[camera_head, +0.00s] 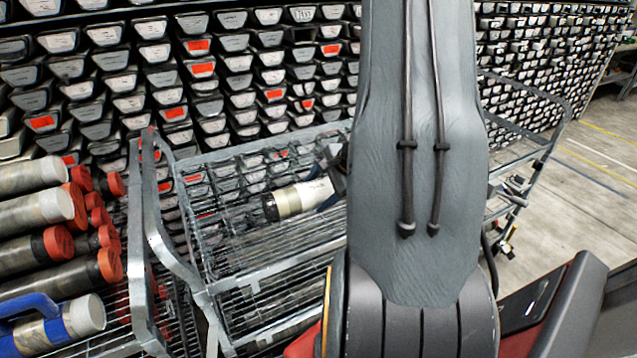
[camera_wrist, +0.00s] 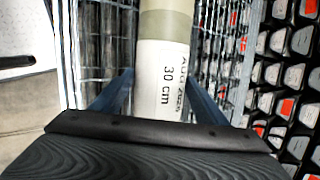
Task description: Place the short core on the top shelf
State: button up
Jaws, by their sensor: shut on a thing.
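The short core (camera_head: 290,201) is a pale tube with a beige band, a white label and a dark end. It lies roughly level over the wire top shelf (camera_head: 235,272) of a metal cart. I cannot tell if it touches the mesh. In the wrist view the core (camera_wrist: 166,60) reads "30 cm" and sits between the blue fingers of my gripper (camera_wrist: 163,88). My gripper is shut on its labelled part. In the head view my gripper (camera_head: 334,190) is mostly hidden behind my arm, as is the core's right end.
Several longer cores (camera_head: 35,215) with red or white ends lie on the left, beside the cart's metal frame (camera_head: 150,240). A wall of labelled core trays (camera_head: 230,45) stands behind the cart. Clear concrete floor (camera_head: 595,150) shows at right.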

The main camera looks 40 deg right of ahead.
jog(key=shift+f, duration=0.2)
jog(key=o, duration=2.1)
jog(key=shift+f, duration=0.1)
jog(key=v, duration=1.2)
jog(key=s+a+n+g, duration=0.1)
jog(key=a+n, duration=0.6)
jog(key=a, duration=0.3)
jog(key=s+a+n+g+h, duration=0.1)
jog(key=a+n+g, duration=0.1)
jog(key=a+n, duration=0.5)
jog(key=a+r+n+g+b, duration=0.1)
jog(key=a+n, duration=0.5)
jog(key=a, duration=0.7)
jog(key=shift+s+r+n+g+h, duration=0.1)
jog(key=shift+s+n+g+h, duration=0.2)
jog(key=shift+s+n+g, duration=0.15)
jog(key=shift+f, duration=0.35)
